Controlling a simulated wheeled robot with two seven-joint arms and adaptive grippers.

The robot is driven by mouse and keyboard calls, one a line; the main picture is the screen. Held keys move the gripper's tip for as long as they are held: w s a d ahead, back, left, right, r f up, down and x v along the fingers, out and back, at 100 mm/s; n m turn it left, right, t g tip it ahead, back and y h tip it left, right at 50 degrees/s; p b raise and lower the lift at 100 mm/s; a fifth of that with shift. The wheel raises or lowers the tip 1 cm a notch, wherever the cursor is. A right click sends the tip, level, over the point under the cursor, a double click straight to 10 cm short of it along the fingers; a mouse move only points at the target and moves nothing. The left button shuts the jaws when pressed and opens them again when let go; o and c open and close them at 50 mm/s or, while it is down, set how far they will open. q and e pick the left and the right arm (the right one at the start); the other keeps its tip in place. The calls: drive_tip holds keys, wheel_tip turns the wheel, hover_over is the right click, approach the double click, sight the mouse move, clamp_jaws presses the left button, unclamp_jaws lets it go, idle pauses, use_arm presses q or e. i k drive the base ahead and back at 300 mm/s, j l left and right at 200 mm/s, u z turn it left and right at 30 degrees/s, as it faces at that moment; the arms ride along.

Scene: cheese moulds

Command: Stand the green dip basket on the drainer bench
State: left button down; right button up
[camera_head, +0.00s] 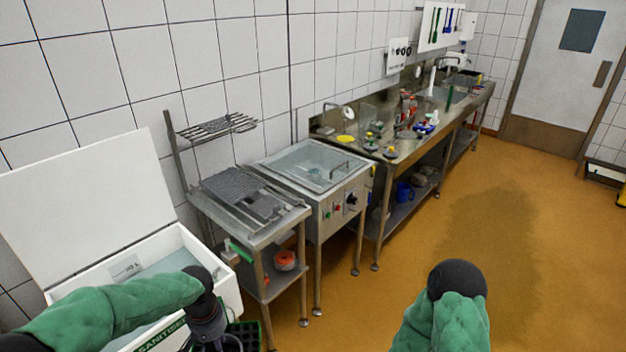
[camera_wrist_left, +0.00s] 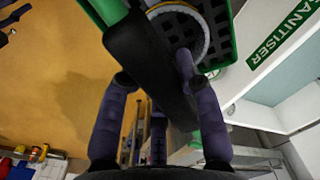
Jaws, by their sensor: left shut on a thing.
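The green dip basket (camera_head: 250,338) shows at the bottom of the head view, partly hidden behind my left gripper (camera_head: 212,340). In the left wrist view the basket (camera_wrist_left: 228,45) has a green rim, a dark grid floor and a pale ring inside. My left gripper (camera_wrist_left: 158,100) is shut on the basket's dark handle (camera_wrist_left: 150,60). The basket hangs in front of the white sanitiser tank, outside it. The drainer bench (camera_head: 262,235) is metal with a dark ribbed top and stands beyond the tank. My right arm shows at the bottom, but its gripper is out of view.
The white sanitiser tank (camera_head: 222,272) stands at left with its lid (camera_head: 80,210) raised. A lidded steel vat (camera_head: 335,205) adjoins the drainer bench on the right. A wire rack (camera_head: 215,126) is on the wall above. The orange floor (camera_head: 400,260) in front is clear.

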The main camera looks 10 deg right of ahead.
sight(434, 108)
drive_tip(key=i+l+z, duration=0.8)
drive_tip(key=l, duration=0.15)
drive_tip(key=i+l+z, duration=0.25)
drive_tip(key=i+z, duration=0.15)
drive_tip(key=i+l+z, duration=0.1)
drive_tip(key=i+z, duration=0.35)
drive_tip(key=i, duration=1.45)
drive_tip(key=i+l, duration=0.1)
drive_tip(key=i, duration=1.7)
drive_tip(key=i+l, duration=0.15)
drive_tip(key=i, duration=0.75)
drive_tip(key=i+l+u, duration=0.1)
drive_tip(key=i+u, duration=0.3)
drive_tip(key=i+l+u, duration=0.2)
drive_tip(key=i+u, duration=0.2)
drive_tip(key=i+l+u, duration=0.4)
drive_tip(key=i+j, duration=0.05)
